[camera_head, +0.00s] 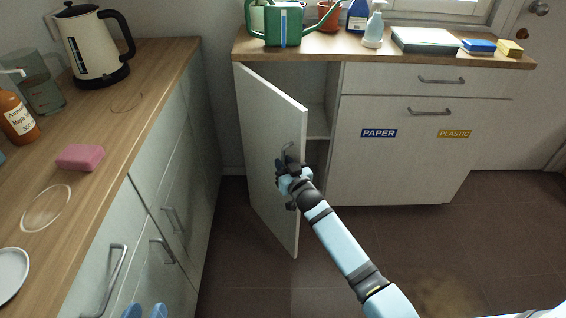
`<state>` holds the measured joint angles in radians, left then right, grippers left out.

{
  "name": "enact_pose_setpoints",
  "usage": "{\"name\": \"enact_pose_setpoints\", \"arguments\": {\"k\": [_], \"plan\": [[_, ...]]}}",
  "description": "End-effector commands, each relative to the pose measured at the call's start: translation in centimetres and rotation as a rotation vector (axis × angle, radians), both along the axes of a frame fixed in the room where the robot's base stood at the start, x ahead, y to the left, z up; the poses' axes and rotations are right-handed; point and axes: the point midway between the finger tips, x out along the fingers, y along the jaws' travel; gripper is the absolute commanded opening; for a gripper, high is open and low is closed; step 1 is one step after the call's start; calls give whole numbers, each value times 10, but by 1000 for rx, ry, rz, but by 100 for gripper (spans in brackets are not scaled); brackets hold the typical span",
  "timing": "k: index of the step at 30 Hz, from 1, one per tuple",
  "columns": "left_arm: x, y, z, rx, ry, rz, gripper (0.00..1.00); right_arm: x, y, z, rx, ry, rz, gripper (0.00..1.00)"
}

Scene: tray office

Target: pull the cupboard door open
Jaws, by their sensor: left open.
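The white cupboard door (270,125) is hinged at its left edge under the back counter and stands swung well out toward me. The dark interior with a shelf (318,122) shows behind it. The door's metal handle (288,148) is near its free edge. My right gripper (288,170) is at the handle, and its arm reaches in from the lower right. The handle's lower part is hidden by the gripper, and I cannot see whether its fingers are closed.
The left counter (110,135) carries a kettle (90,45), a pink sponge (80,157) and bottles. Its drawer handles (118,265) stick out near my left gripper. The back counter holds a green watering can (283,25).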

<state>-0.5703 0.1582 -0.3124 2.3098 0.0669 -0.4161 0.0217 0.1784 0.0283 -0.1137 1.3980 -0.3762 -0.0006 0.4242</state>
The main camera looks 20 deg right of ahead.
Motion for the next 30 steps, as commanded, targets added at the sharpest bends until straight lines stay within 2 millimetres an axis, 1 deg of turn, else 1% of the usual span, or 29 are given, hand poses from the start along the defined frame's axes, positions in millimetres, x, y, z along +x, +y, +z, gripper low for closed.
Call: {"name": "enact_pose_setpoints", "arguments": {"k": [2,5,7,9,12,16,19,22,30], "plan": [[-1,1,0,10,13,1,43,-12,-1,1,1,2,0,21],[-4,5,-7,35,53,4,43,-32,-4,1,1,3,0,21],[-7,9,-15,54,89,9,43,-49,-5,2,0,3,0,21],[-14,16,-30,75,145,24,43,-65,-7,2,1,2,0,21],[-22,19,-40,92,193,29,43,-87,-9,1,1,3,0,21],[-22,20,-38,94,192,30,43,-110,-12,1,1,1,0,21],[-20,20,-36,96,185,31,43,-122,-13,1,0,1,1,21],[-16,20,-35,100,179,30,43,-128,-14,1,0,-1,1,21],[-16,20,-36,103,180,27,43,-131,-14,0,-1,-1,0,21]]}}
